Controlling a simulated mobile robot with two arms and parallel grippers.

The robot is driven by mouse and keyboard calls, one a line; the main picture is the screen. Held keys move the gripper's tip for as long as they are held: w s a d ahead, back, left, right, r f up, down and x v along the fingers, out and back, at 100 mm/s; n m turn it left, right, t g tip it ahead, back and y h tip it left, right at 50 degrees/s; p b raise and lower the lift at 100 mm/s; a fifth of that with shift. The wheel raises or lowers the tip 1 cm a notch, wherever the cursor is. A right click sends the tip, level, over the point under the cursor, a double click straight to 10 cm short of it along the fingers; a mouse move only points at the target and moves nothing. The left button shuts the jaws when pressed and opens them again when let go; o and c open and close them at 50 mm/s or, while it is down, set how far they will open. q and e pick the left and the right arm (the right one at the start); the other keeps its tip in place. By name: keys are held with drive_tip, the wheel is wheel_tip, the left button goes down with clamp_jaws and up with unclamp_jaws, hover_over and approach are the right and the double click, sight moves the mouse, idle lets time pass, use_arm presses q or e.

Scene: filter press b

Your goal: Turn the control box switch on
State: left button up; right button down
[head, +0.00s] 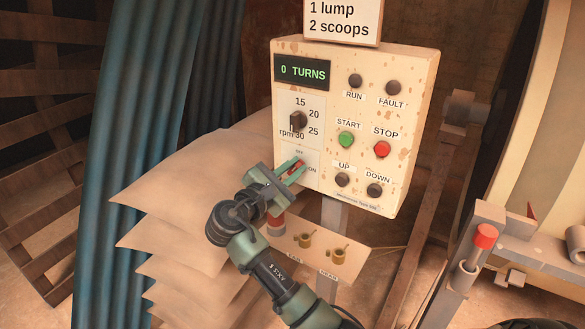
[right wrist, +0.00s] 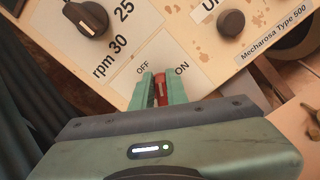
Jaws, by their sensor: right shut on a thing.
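The control box (head: 355,120) is a cream, rust-spotted panel in the head view. Its red switch (right wrist: 161,90) sits between OFF and ON labels at the lower left of the panel. My right gripper (head: 296,170) is at the switch, its green fingers on either side of it. In the right wrist view, the fingers (right wrist: 160,92) are shut on the red switch, and its pale mark points roughly up the picture, between the two labels. The fingers hide the sides of the switch. My left gripper is not in view.
The rpm knob (head: 298,121) is just above the switch. The green START (head: 346,140) and red STOP (head: 382,149) buttons are to the right. The display (head: 303,71) reads 0 TURNS. A small shelf with brass cups (head: 305,241) is below; stacked sheets (head: 190,190) are left.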

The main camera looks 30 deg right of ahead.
drive_tip(key=shift+s+d+f+m+b, duration=0.15)
drive_tip(key=shift+f+m+b, duration=0.15)
drive_tip(key=shift+m+b, duration=1.25)
drive_tip(key=shift+s+a+f+m+b, duration=0.1)
drive_tip(key=shift+f+m+b, duration=0.2)
drive_tip(key=shift+m+b, duration=1.15)
drive_tip(key=shift+s+d+f+m+b, duration=0.15)
drive_tip(key=shift+f+m+b, duration=0.3)
drive_tip(key=shift+m, duration=2.05)
drive_tip(key=shift+r, duration=0.2)
drive_tip(key=shift+a, duration=0.1)
drive_tip(key=c, duration=1.4)
unclamp_jaws()
drive_tip(key=shift+a, duration=0.1)
